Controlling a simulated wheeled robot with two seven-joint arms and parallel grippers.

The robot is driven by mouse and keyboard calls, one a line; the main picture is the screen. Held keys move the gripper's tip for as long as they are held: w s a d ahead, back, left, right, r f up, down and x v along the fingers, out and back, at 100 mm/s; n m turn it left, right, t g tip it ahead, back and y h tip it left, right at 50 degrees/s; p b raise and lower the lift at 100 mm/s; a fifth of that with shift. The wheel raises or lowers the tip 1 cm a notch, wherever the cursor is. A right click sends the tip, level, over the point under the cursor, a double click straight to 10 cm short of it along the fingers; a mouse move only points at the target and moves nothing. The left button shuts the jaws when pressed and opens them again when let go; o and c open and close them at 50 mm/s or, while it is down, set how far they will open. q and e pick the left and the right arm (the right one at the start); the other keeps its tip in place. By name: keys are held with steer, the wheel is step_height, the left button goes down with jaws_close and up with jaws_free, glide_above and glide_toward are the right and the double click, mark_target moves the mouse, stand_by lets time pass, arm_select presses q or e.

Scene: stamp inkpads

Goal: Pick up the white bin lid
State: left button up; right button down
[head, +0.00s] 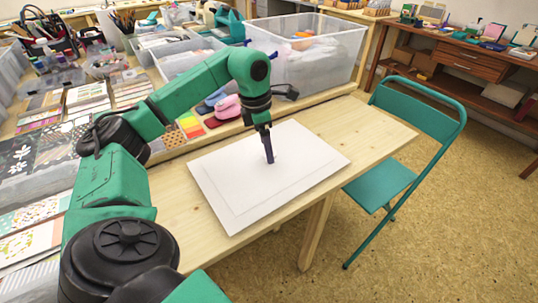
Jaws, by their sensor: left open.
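The white bin lid (232,192) is a flat white rectangular panel with a raised inner border. It lies on the light wooden table, a little askew to the table's edges. My left gripper (269,158) points down over the middle of the lid. Its fingers are dark and seen nearly edge-on, and its jaws are open. The fingertips are at or just above the lid's surface; I cannot tell if they touch. Part of the lid's far side is hidden behind the gripper. My right gripper is not in view.
A large clear plastic bin (310,62) stands behind the lid. Pink and blue inkpads (226,106) and a colored one (190,124) lie behind it to the left. A green folding chair (385,182) stands at the right. The table (375,128) is bare right of the lid.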

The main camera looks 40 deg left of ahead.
arm_select(q)
steer(key=f, duration=0.3)
steer(key=shift+w+d+f, duration=0.2)
steer(key=shift+w+f, duration=0.15)
jaws_close()
steer(key=shift+r, duration=0.1)
